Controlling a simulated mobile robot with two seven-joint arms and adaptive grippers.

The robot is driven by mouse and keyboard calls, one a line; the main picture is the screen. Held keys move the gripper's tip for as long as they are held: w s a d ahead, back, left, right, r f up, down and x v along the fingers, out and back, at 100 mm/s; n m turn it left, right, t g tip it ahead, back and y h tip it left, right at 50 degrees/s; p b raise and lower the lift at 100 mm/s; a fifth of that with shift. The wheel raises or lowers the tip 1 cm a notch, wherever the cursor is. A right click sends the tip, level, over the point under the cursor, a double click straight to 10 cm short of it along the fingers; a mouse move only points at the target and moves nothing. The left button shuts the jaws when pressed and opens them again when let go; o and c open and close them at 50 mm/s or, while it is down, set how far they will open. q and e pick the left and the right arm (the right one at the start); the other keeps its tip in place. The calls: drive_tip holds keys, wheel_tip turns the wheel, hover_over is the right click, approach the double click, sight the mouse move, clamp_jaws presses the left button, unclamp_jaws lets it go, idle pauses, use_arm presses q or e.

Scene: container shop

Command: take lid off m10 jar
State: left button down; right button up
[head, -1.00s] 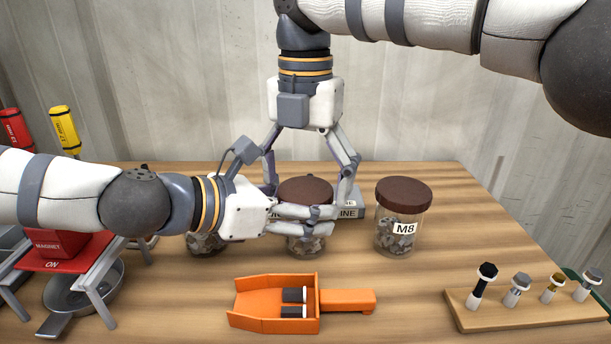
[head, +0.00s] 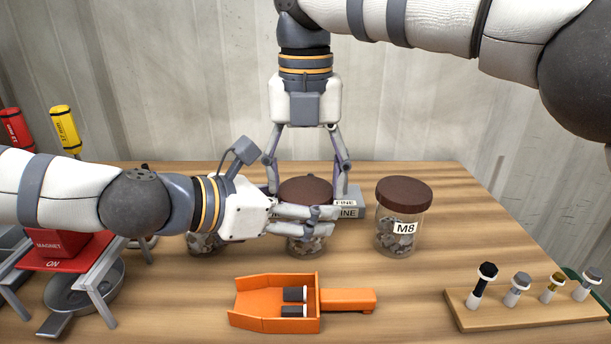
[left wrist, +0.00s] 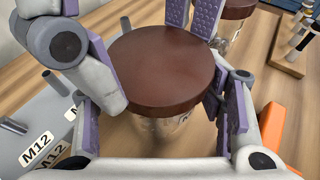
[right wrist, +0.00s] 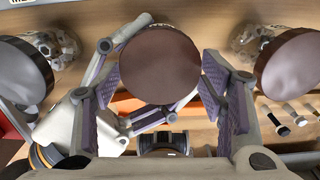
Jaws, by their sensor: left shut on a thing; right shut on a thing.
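The middle jar (head: 306,246) is clear with metal parts inside and a dark brown lid (head: 305,187) seated on it. Its label is mostly hidden, so I cannot read M10. My left gripper (head: 322,220) is shut around the jar's body just below the lid, as the left wrist view shows with the lid (left wrist: 163,65) between its fingers. My right gripper (head: 306,189) comes down from above and is shut on the lid, one finger on each side. The right wrist view shows this lid (right wrist: 160,65) from above.
The M8 jar (head: 402,225) stands to the right with its lid on. Another jar (head: 203,242) is partly hidden behind my left gripper. An orange scoop (head: 345,300) lies in front. A bolt rack (head: 530,312) is front right, a red magnet stand (head: 62,258) left.

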use_arm(q)
drive_tip(key=shift+w, duration=0.2)
use_arm(e)
drive_tip(key=shift+s+f, duration=0.15)
drive_tip(key=shift+f, duration=0.25)
drive_tip(key=o, duration=1.3)
use_arm(q)
drive_tip(key=shift+s, duration=0.1)
use_arm(e)
drive_tip(key=shift+r, duration=0.35)
wheel_tip(320, 180, up, 4)
drive_tip(key=shift+r, duration=0.2)
use_arm(q)
drive_tip(key=shift+c, duration=1.7)
unclamp_jaws()
